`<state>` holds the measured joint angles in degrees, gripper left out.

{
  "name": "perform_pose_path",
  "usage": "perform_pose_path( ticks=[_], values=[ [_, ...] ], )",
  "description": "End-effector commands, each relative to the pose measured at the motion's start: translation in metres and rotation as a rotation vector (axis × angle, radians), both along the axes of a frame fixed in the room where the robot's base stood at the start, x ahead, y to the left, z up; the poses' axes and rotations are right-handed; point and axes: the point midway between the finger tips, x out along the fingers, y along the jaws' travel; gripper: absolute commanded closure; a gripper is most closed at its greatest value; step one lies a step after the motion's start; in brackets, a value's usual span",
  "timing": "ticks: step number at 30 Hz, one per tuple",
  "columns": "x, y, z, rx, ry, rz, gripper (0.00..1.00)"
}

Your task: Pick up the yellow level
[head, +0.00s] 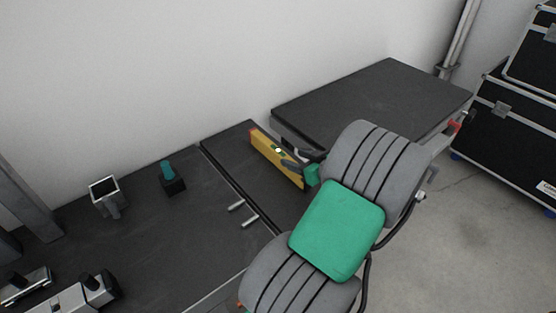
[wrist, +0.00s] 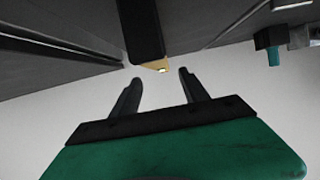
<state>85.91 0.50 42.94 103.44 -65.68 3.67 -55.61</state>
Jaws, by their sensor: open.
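In the wrist view a small yellow part of the level (wrist: 154,65) shows beyond and between the open fingertips of my gripper (wrist: 158,76). Nothing is held; I cannot tell whether the fingers touch the level.
The raised dark block (head: 375,98) lies right behind my gripper. On the dark bench (head: 130,245) stand a teal-topped holder (head: 172,183), a square metal tube piece (head: 104,190) and two metal pegs (head: 243,214). Black cases (head: 510,135) stand at the right. A white wall is behind.

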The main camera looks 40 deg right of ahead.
Motion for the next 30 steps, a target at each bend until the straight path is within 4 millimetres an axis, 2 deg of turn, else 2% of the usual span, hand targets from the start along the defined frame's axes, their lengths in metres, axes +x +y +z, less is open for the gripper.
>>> perform_pose_path(
  ticks=[15,22,30],
  values=[
    [0.07,-0.005,-0.027,0.002,0.004,0.006,0.47],
    [0.072,-0.007,-0.028,0.0,0.003,0.002,0.47],
    [0.072,-0.007,-0.028,0.001,0.004,0.003,0.69]
  ],
)
